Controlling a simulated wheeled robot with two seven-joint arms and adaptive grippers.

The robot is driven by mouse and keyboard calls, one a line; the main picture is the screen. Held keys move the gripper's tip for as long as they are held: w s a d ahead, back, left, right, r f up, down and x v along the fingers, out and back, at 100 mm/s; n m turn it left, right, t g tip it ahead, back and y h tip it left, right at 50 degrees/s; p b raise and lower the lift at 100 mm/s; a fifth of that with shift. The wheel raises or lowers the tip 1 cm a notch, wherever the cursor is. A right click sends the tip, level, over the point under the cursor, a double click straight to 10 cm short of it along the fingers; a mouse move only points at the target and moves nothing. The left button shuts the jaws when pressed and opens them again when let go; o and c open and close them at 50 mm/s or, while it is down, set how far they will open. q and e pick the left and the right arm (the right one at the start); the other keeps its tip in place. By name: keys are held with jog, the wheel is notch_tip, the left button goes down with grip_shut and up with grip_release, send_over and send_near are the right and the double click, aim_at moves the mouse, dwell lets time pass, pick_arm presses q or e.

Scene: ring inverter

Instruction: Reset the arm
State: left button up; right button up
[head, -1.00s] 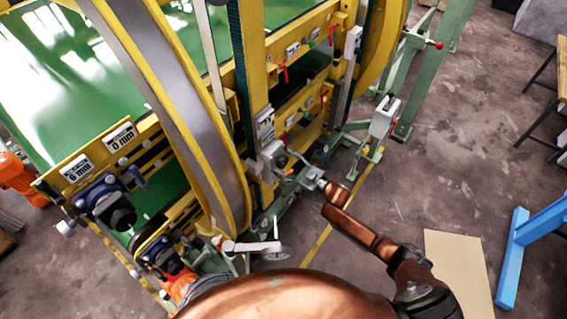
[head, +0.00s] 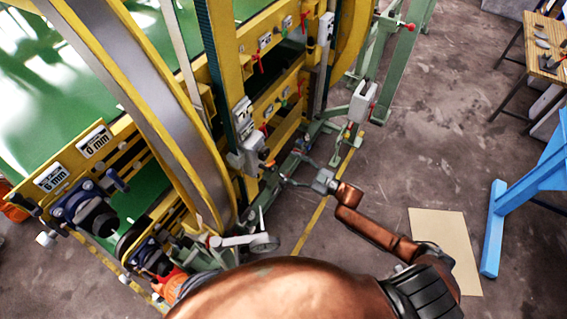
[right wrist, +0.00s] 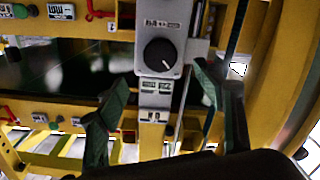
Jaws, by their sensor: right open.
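My right arm, copper-coloured, reaches up and left from the lower right of the head view. My right gripper (head: 290,168) is open and empty, just right of the grey control box (head: 246,150) on the yellow ring machine (head: 150,90). In the right wrist view the gripper's two dark fingers (right wrist: 165,105) stand wide apart. The grey box (right wrist: 176,28) with its black knob (right wrist: 159,54) shows beyond and between them, not clasped. My left gripper is not in view.
Yellow panels with small red levers (head: 261,63) stand close beside the right gripper. A green frame (head: 403,70) stands behind. A blue stand (head: 494,235), a wooden table (head: 545,45) and a tan sheet (head: 448,250) are at the right. Open floor lies between.

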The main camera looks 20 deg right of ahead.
dwell(0.5)
